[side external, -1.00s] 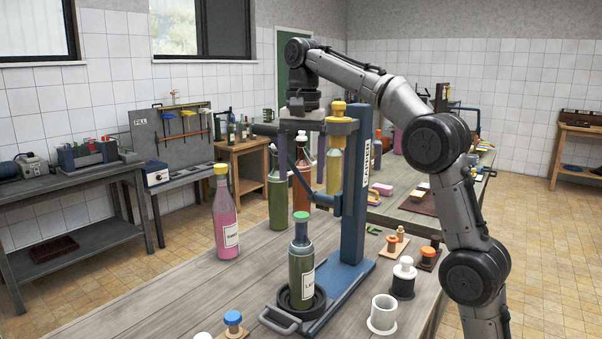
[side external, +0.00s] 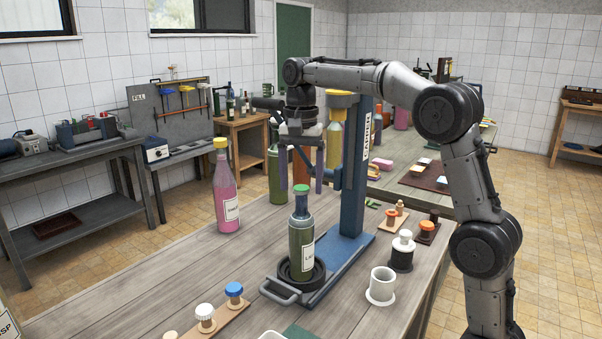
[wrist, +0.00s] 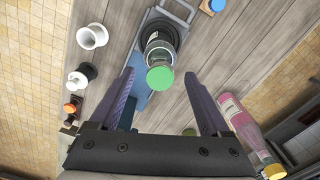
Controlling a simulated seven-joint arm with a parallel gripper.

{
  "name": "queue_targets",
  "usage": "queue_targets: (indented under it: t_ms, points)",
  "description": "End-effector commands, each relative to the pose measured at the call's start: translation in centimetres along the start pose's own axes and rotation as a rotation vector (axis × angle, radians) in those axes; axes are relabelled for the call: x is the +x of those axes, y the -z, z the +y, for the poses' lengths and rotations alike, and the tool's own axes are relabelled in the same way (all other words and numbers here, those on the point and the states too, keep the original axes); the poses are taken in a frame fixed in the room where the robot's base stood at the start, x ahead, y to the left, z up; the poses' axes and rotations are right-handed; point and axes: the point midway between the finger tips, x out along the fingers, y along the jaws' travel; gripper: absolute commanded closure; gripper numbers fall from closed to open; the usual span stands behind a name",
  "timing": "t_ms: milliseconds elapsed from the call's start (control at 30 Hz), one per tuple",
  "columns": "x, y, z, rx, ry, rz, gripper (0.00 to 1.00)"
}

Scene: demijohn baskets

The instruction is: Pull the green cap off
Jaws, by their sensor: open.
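The green cap (side external: 302,188) sits on the neck of an upright dark green bottle (side external: 301,245) with a white label. The bottle stands in the round black holder on the blue base (side external: 340,268) of the capping stand. In the wrist view the cap (wrist: 159,77) shows as a green disc just beyond and between the fingertips. My gripper (side external: 302,190) is open and empty, pointing down. Its fingers straddle the space above or behind the cap in the side view; exact depth is hard to tell. In the wrist view my gripper (wrist: 160,85) touches nothing visible.
The stand's blue column (side external: 357,170) rises close behind the bottle. A pink bottle (side external: 226,195) with a yellow cap stands to the left. A white cup (side external: 382,285) and a black-and-white stopper piece (side external: 402,252) stand to the right. Blue and white caps (side external: 234,289) sit at the front.

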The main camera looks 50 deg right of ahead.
Motion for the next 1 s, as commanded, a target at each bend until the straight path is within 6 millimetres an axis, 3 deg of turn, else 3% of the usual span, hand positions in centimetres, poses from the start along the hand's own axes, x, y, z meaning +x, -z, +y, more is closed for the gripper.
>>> queue_targets:
  t_ms: [167, 600, 1000]
  points:
    - [-0.03, 0.0, 0.0, 0.0, 0.0, 0.0, 0.23]
    - [-0.05, 0.0, -0.01, 0.0, 0.001, 0.0, 1.0]
    - [-0.61, 0.03, -0.05, 0.0, 0.002, 0.001, 1.0]
